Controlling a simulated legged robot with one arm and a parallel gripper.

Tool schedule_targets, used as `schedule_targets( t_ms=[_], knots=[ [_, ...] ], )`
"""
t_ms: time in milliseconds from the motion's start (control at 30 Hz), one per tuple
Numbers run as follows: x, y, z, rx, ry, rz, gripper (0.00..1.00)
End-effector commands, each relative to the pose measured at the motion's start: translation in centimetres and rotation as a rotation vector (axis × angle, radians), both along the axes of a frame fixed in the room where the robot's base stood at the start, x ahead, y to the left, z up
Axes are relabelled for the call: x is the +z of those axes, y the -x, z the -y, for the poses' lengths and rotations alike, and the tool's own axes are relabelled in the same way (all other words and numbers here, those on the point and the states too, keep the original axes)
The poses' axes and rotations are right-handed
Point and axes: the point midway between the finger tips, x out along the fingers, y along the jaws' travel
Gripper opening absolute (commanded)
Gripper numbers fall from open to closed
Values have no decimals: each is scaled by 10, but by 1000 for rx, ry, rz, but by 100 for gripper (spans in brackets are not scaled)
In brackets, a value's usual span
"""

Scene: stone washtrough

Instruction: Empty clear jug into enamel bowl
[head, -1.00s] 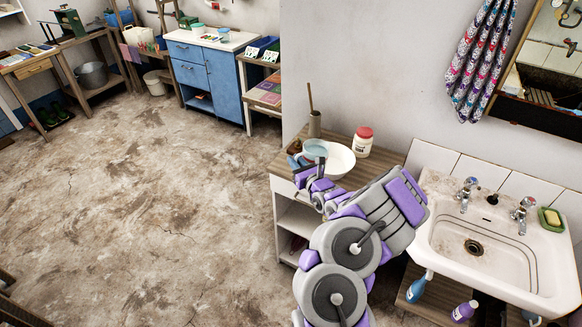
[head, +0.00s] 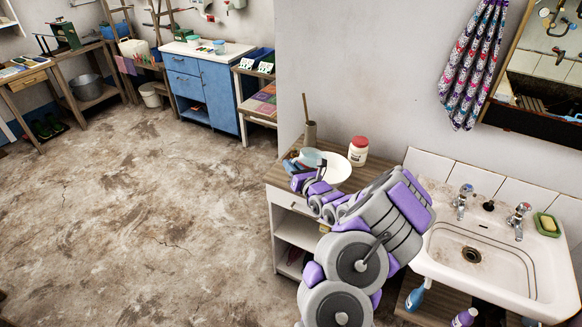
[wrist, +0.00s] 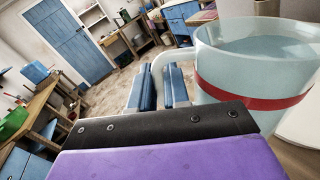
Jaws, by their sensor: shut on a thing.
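The clear jug (wrist: 245,75) is large at the right of the wrist view, with a red band around it and pale liquid inside. My gripper (wrist: 158,86) has its two blue fingers shut on the jug's handle (wrist: 153,60). In the head view, the jug (head: 311,157) is at the left side of the white enamel bowl (head: 338,168), overlapping its rim in the picture. My gripper (head: 300,176) is partly hidden by my arm there. The bowl's inside is mostly out of sight. I cannot tell whether any liquid is in it.
The bowl is on a wooden-topped cabinet (head: 376,181) with a red-lidded jar (head: 358,152) behind it and a brown holder with a stick (head: 310,132) at the back. A white sink (head: 440,248) stands to the right. The floor (head: 150,215) at left is clear.

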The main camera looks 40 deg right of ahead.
Motion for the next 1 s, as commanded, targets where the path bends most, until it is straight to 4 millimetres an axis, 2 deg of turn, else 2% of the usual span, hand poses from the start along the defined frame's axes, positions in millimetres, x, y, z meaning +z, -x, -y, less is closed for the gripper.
schedule_targets(
  t_ms=[367,1000],
  knots=[
    [4,0,2,-1,-20,6,0],
    [18,1,9,-1,-196,27,0]
  ],
)
